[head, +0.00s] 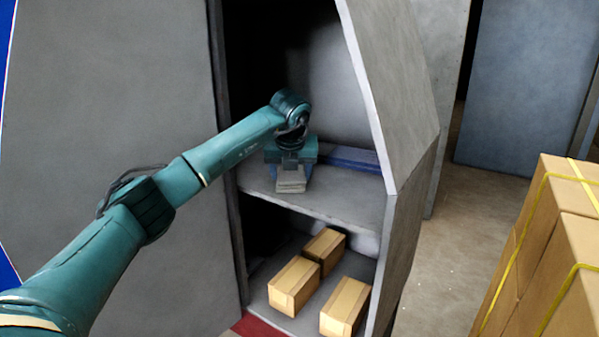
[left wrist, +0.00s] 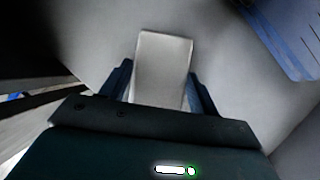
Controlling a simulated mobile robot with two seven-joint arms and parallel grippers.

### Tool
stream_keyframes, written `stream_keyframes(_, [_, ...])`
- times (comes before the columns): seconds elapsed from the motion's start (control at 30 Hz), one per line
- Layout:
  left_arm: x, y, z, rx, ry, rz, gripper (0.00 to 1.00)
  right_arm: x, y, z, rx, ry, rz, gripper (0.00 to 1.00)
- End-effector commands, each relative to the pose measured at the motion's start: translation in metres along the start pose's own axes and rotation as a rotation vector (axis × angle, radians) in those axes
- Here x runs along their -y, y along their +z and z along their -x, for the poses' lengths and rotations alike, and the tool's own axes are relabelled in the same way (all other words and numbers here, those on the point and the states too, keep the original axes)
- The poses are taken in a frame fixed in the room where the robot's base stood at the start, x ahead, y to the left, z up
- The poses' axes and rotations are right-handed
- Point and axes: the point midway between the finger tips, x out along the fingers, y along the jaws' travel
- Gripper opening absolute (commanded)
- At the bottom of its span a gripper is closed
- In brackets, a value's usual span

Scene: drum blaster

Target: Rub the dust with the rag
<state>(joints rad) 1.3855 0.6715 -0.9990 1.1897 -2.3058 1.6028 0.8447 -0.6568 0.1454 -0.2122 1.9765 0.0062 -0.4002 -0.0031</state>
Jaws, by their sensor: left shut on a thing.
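A light grey folded rag (head: 291,182) is at the front part of the cabinet's upper shelf (head: 340,205). My left gripper (head: 290,168) points down over the shelf and is shut on the rag. In the left wrist view the rag (left wrist: 163,65) sticks out between the two dark fingers (left wrist: 160,85). I cannot tell whether the rag touches the shelf surface. No dust can be made out on the shelf. My right gripper is not in view.
A blue item (head: 350,158) lies on the upper shelf behind and right of the gripper. Cardboard boxes (head: 294,284) stand on the lower shelf. A cabinet side panel (head: 385,70) bounds the right. Strapped cartons (head: 560,250) stand at the far right.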

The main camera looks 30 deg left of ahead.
Motion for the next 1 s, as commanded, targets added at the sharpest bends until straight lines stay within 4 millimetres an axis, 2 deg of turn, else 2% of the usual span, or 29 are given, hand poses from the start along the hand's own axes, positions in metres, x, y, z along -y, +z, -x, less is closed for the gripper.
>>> stream_keyframes(0.27, [-0.011,0.004,-0.005,-0.006,0.007,0.002,0.43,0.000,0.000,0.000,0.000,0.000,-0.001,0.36])
stream_keyframes(0.67, [-0.035,0.021,-0.010,-0.002,0.003,0.001,0.43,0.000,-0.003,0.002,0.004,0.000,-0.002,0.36])
stream_keyframes(1.0, [-0.022,0.037,-0.018,-0.002,-0.002,0.000,0.43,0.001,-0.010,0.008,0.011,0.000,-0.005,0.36])
